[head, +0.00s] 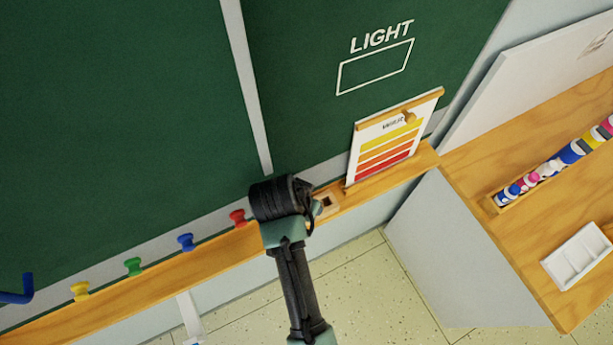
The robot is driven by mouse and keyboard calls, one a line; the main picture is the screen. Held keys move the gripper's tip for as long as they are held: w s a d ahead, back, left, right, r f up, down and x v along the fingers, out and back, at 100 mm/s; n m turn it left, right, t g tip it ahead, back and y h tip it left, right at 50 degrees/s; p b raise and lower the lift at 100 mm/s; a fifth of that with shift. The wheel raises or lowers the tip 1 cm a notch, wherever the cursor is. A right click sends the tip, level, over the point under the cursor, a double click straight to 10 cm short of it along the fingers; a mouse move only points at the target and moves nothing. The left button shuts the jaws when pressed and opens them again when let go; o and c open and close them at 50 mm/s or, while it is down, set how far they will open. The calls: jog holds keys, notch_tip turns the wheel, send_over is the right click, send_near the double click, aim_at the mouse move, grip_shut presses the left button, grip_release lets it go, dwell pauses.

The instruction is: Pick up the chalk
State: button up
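I cannot make out any chalk in the head view. A wooden ledge (215,249) runs along the bottom of the green chalkboard (130,130). My gripper (318,208) is at the ledge, right of the red magnet; the dark end of my arm covers this part of the ledge and most of the gripper. A small light wooden piece with a dark opening (328,203) lies on the ledge beside my gripper. I cannot tell whether they touch, or whether the fingers are open or hold anything.
Red (237,217), blue (185,241), green (132,266) and yellow (80,290) magnets line the board's lower edge. A color chart (387,146) stands at the ledge's right end. A wooden-topped cabinet (490,240) at right holds paints (570,152) and a white tray (580,257).

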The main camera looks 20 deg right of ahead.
jog(key=shift+w+d+f, duration=0.1)
jog(key=shift+f, duration=0.25)
grip_shut()
jog(key=shift+r, duration=0.1)
dwell(0.3)
